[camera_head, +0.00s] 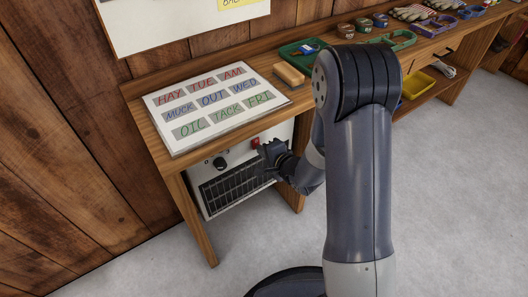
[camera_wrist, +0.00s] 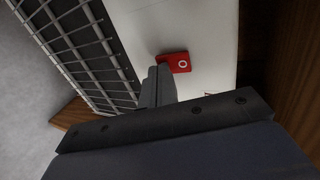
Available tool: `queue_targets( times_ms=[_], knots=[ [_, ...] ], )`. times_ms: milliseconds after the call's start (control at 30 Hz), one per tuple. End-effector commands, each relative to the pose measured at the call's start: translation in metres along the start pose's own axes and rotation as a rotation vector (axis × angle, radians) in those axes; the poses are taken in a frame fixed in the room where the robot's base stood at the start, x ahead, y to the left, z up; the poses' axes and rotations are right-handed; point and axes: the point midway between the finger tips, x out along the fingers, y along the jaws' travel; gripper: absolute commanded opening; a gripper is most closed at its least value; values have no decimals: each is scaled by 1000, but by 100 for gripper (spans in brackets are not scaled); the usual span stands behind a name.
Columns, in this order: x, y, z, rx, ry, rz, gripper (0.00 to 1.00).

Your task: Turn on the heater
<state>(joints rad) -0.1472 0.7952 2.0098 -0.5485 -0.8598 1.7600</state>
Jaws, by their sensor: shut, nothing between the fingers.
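The heater (camera_head: 238,176) is a pale box with a dark grille, set under the left end of the wooden bench. A black knob (camera_head: 219,162) and a red switch (camera_head: 256,142) are on its front panel. My gripper (camera_head: 268,149) is shut and empty, right in front of the panel by the red switch. In the wrist view the red switch (camera_wrist: 174,62) shows a white ring mark, and the fingertips of my gripper (camera_wrist: 160,72) are at its lower left edge. I cannot tell whether they touch it. The heater's grille (camera_wrist: 85,45) fills the upper left there.
A board of word cards (camera_head: 214,106) lies on the bench top (camera_head: 140,112) above the heater. A green tray (camera_head: 303,55), a wooden block (camera_head: 288,75) and several small items stand further right. The bench leg (camera_head: 193,222) is left of the heater. The grey floor in front is clear.

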Motion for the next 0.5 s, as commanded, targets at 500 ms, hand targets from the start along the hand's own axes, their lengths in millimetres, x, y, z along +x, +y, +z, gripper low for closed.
queue_targets(
  times_ms=[500],
  knots=[
    [2,-5,0,-1,-1,-1,0]
  ],
)
